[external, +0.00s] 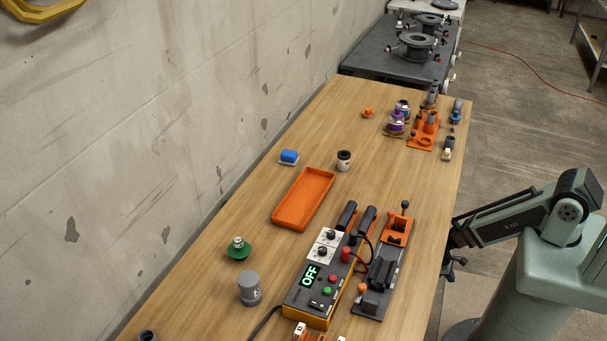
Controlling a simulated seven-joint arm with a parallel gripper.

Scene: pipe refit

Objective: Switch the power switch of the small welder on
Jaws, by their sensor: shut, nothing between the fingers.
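The small welder (294,296) is a dark box with an orange base near the table's front. Its lit display (310,277) reads OFF. Beside the display are a green button (327,292), a red button (333,280) and small dark controls (318,303); I cannot tell which of these is the power switch. My gripper (452,272) hangs beside the table's right edge, well to the right of the welder. It is small here, shut and empty, touching nothing I can see.
An orange tray (303,200), a grey canister (249,288) and a green-based part (238,249) stand to the left. Orange racks and fittings (424,128) stand far back. The mid-right tabletop is clear.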

